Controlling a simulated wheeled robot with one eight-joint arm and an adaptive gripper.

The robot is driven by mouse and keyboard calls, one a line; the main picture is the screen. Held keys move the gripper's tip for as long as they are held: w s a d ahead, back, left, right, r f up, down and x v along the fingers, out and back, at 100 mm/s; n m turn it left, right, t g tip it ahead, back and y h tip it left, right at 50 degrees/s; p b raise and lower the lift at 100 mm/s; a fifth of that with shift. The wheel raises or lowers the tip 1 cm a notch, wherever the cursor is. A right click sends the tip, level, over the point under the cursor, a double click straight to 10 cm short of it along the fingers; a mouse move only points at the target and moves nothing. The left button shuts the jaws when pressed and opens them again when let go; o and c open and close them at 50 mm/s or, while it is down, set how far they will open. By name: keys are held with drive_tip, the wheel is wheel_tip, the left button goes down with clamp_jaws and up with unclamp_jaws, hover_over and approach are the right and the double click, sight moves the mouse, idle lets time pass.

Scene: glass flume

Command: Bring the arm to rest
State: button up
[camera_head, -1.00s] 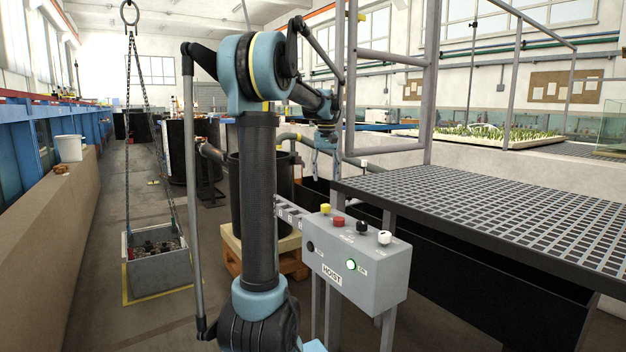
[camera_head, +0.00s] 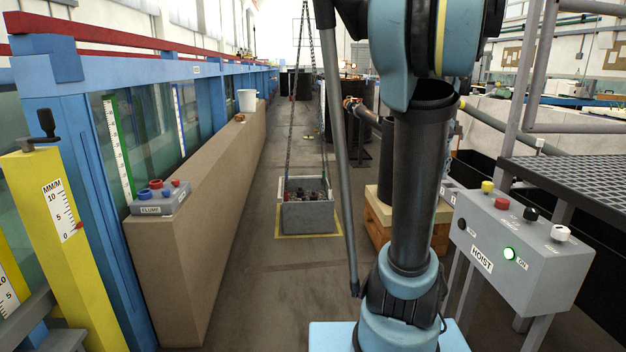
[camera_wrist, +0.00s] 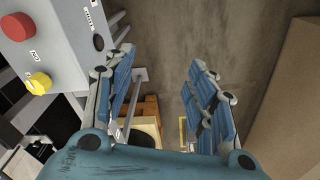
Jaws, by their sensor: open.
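My gripper (camera_wrist: 160,95) shows in the wrist view with its blue-padded fingers spread apart and nothing between them. Bare floor and part of a wooden pallet show beyond the fingers. The HOIST control box (camera_wrist: 50,40) is close to the left finger in that view; I cannot tell whether they touch. In the head view my arm stands upright right of the middle, its upper part cut off by the top edge, and the gripper is out of sight there. The grey HOIST box (camera_head: 520,250) stands to the right of my arm, its green lamp lit.
A grey crate of rubble (camera_head: 307,212) hangs on chains low over a yellow floor outline. A beige ledge (camera_head: 205,215) with the FLUME box (camera_head: 160,197) runs along the left. A grated platform (camera_head: 580,180) is at right.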

drive_tip(key=s+a+f+n+t, duration=0.1)
drive_tip(key=s+a+f+n, duration=0.2)
drive_tip(key=s+a+f, duration=1.4)
wheel_tip(320, 180, down, 2)
drive_tip(key=shift+s+f, duration=0.2)
drive_tip(key=shift+s, duration=0.05)
drive_tip(key=shift+w+f, duration=0.2)
drive_tip(key=shift+w, duration=0.25)
drive_tip(key=shift+c, duration=0.6)
